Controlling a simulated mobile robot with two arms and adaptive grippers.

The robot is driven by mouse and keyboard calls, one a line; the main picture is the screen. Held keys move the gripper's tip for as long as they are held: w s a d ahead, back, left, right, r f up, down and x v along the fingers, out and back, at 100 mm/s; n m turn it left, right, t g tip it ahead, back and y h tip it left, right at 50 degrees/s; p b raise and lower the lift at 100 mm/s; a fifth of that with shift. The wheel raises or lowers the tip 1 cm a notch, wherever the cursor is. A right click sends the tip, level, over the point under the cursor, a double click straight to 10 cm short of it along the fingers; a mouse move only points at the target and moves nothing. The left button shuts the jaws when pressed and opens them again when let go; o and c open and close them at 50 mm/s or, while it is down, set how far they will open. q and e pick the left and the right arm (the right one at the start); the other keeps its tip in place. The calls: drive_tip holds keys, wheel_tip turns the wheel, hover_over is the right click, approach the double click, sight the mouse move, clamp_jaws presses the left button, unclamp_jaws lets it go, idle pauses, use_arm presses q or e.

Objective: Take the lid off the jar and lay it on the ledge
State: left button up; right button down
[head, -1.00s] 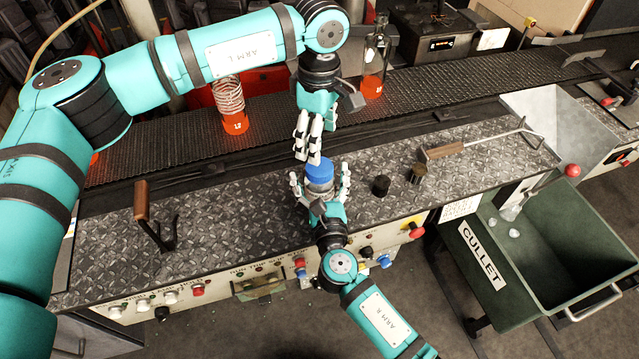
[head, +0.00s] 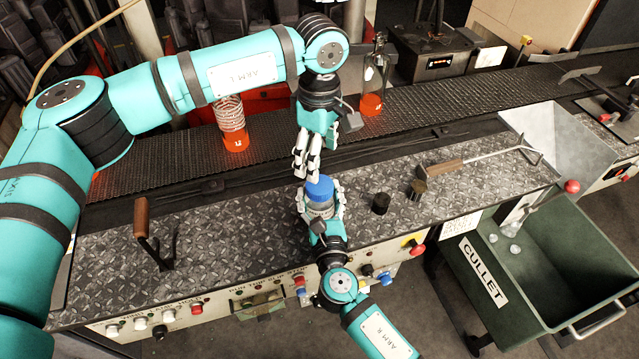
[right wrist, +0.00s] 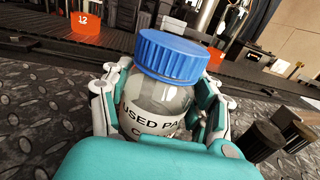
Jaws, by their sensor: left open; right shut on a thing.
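The jar (right wrist: 158,105) is clear with a printed label and stands upright on the diamond-plate ledge (head: 225,235). Its blue ribbed lid (head: 319,188) is on top; the lid also shows in the right wrist view (right wrist: 171,56). My right gripper (head: 320,205) is shut around the jar's body, below the lid, with fingers on both sides. My left gripper (head: 306,172) is open and points down just above and slightly left of the lid, empty. Whether its fingertips touch the lid cannot be told.
Two small dark cylinders (head: 381,203) (head: 417,190) stand right of the jar. A wooden-handled tool (head: 445,167) lies beyond, and another (head: 142,215) stands at left. Glowing orange bottles (head: 235,140) (head: 371,102) stand on the conveyor behind.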

sight(319, 184)
use_arm(q)
drive_tip(key=m, duration=1.7)
drive_tip(key=shift+f, duration=4)
drive_tip(key=shift+c, duration=0.4)
